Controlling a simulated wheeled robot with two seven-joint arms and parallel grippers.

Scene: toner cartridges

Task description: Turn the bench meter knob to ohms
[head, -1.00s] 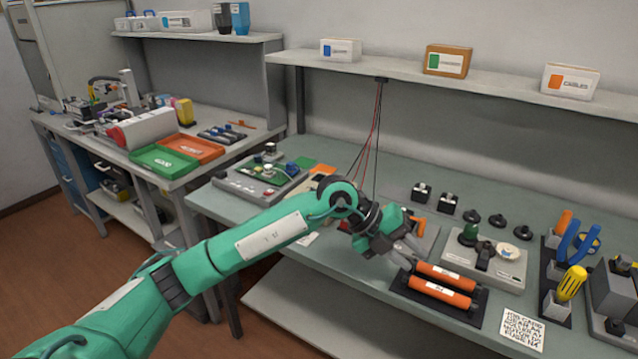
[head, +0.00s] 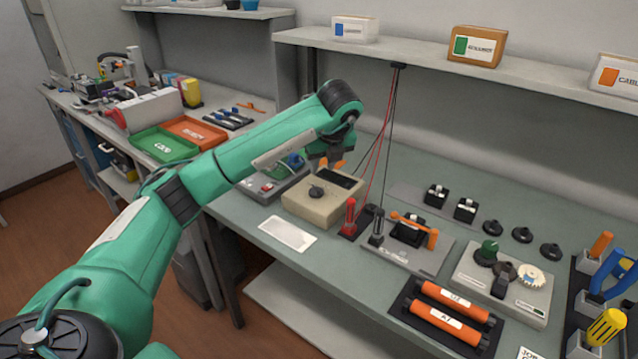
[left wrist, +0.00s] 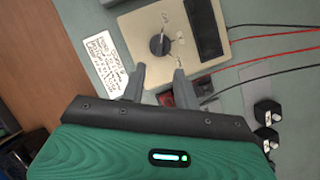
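The bench meter (head: 322,200) is a beige box with a dark display on the workbench, near the middle of the head view. Its black knob (head: 317,192) is on the top face, and the knob (left wrist: 160,45) also shows in the left wrist view. The labels around the knob are too small to read. My left gripper (left wrist: 158,72) is open and empty, its two grey fingertips apart just short of the knob. In the head view the left gripper (head: 330,160) is above the meter's far side, its fingers mostly hidden. My right gripper is not in view.
Red and black leads (head: 378,150) hang from the shelf beside the meter. A red probe (head: 350,217) stands right of it, near a grey fixture (head: 400,245) with an orange lever. A white card (head: 287,234) lies in front. Orange cylinders (head: 448,310) lie at front right.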

